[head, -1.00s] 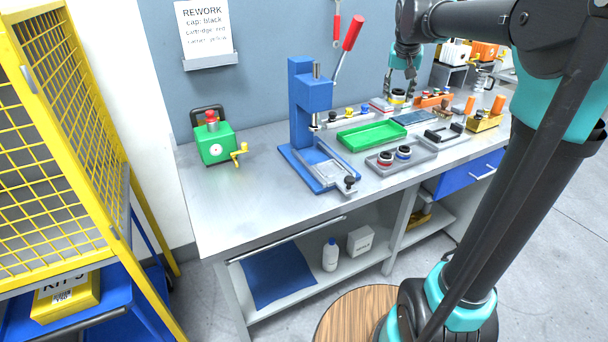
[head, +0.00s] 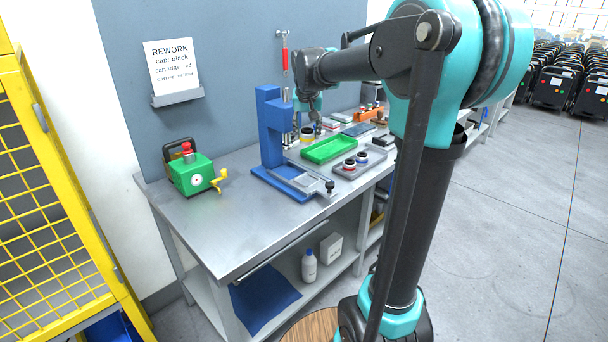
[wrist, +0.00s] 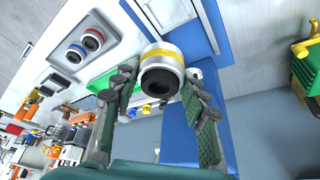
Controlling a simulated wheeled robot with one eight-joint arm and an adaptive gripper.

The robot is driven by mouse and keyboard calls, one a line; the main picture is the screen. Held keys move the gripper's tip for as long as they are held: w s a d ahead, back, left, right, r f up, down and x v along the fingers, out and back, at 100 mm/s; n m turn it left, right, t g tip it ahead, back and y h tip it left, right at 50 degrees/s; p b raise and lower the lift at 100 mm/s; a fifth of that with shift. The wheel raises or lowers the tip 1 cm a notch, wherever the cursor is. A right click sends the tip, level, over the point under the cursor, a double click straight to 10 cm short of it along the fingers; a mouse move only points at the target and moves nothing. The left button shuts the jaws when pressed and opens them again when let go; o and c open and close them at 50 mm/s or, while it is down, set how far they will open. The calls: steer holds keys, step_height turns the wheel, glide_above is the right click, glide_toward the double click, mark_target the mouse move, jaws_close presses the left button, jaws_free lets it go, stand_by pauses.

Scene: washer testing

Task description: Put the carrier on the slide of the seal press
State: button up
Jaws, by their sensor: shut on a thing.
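The carrier is a pale round cup with a yellow band and a dark opening, filling the middle of the wrist view (wrist: 163,72). My gripper (wrist: 158,92) is shut on it, one finger on each side. In the head view my gripper (head: 312,122) is just right of the blue seal press (head: 270,130), above the bench, and the carrier looks partly hidden there. The press's grey slide (head: 306,184) extends toward the front right on a blue base, with a black knob at its end. In the wrist view the slide (wrist: 165,12) lies beyond the carrier, apparently apart from it.
A green tray (head: 328,150) and a grey tray (head: 373,163) with a red-ringed and a blue-ringed part lie right of the press. A green crank device (head: 190,174) stands at left. The bench front left is clear. A yellow cage (head: 50,200) stands further left.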

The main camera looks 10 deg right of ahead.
step_height(320, 180, down, 15)
steer(key=shift+r, duration=0.2)
stand_by(0.4)
steer(key=o, duration=1.3)
steer(key=shift+f, duration=0.1)
steer(key=d+v, duration=0.1)
steer(key=v, duration=1.1)
steer(key=shift+n+y, duration=0.3)
steer(key=shift+n, duration=0.6)
steer(key=s+d+f, duration=0.1)
steer(key=s+f, duration=0.5)
steer(key=s, duration=0.2)
steer(key=s+d+f, duration=0.1)
steer(key=s+f, duration=0.6)
steer(key=s, duration=0.2)
steer(key=s+d+f, duration=0.1)
steer(key=s+f, duration=0.6)
steer(key=s, duration=0.2)
steer(key=shift+d+f, duration=0.25)
steer(key=shift+d, duration=0.1)
